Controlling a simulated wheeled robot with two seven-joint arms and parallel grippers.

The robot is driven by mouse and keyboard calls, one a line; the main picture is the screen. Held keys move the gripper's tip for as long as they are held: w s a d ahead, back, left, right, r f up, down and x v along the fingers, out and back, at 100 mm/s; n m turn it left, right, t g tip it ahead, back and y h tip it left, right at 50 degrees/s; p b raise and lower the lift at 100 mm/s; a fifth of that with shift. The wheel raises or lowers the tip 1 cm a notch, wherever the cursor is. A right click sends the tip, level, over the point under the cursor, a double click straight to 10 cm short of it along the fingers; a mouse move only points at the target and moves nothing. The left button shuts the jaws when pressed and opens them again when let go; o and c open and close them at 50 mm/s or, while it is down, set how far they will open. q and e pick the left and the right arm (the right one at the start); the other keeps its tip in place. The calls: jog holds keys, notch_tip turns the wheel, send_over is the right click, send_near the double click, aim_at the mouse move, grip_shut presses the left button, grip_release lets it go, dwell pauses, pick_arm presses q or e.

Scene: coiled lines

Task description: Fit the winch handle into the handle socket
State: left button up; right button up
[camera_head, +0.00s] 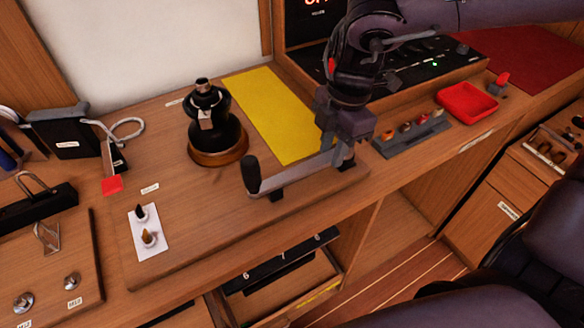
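The winch (216,135) is a black drum on a round wooden base, standing upright on the bench left of the yellow mat. Its metal top (203,86) faces up; the socket opening is too small to make out. The winch handle (297,172) is a grey bar with an upright black grip at its left end, lying low over the bench near the front edge. My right gripper (340,152) is down at the handle's right end, pointing downward. It hides that end, and I cannot tell whether its fingers are closed on the bar. My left gripper is out of view.
A yellow mat (268,105) lies behind the handle. A grey rack (411,137) with small coloured pieces and a red tray (467,103) are to the right. A white card (148,244) with two small fittings lies front left. Bare wood lies between winch and handle.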

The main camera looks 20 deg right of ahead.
grip_shut()
jog(key=shift+r, duration=0.4)
jog(key=shift+r+p, duration=1.65)
jog(key=shift+r, duration=0.55)
